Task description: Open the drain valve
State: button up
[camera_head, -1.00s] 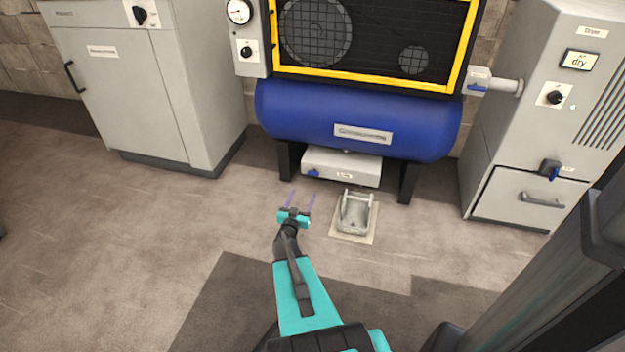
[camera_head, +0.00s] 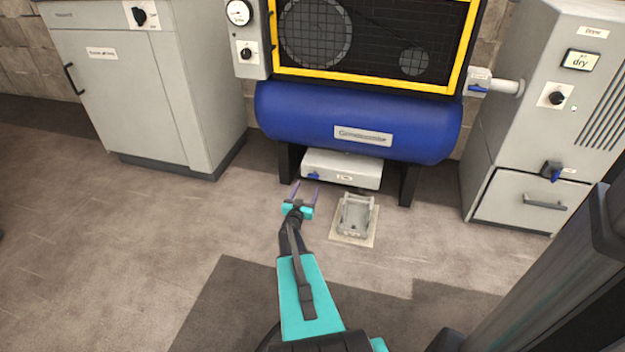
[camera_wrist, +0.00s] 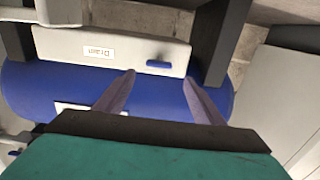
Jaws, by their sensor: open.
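The drain box (camera_head: 343,169) is a light grey box under the blue tank, with a small blue valve handle (camera_head: 313,175) at its left end. In the wrist view the box (camera_wrist: 120,48) is upside down, with a "Drain" label, and the blue handle (camera_wrist: 159,64) lies flat along its face. My gripper (camera_head: 306,187) is open and empty, just in front of and below the handle. In the wrist view its two purple fingers (camera_wrist: 160,82) point toward the box, with the handle between their tips in the picture. I cannot tell whether they touch anything.
The blue tank (camera_head: 290,115) hangs above the box on dark legs; one leg (camera_head: 286,162) stands close left of the handle. A grey floor drain (camera_head: 355,214) lies right of my gripper. The dryer cabinet (camera_head: 545,120) stands at right. Floor at left is clear.

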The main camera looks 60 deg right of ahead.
aim_at(312, 176)
jog(key=shift+b+x, duration=1.05)
jog(key=shift+x, duration=2.95)
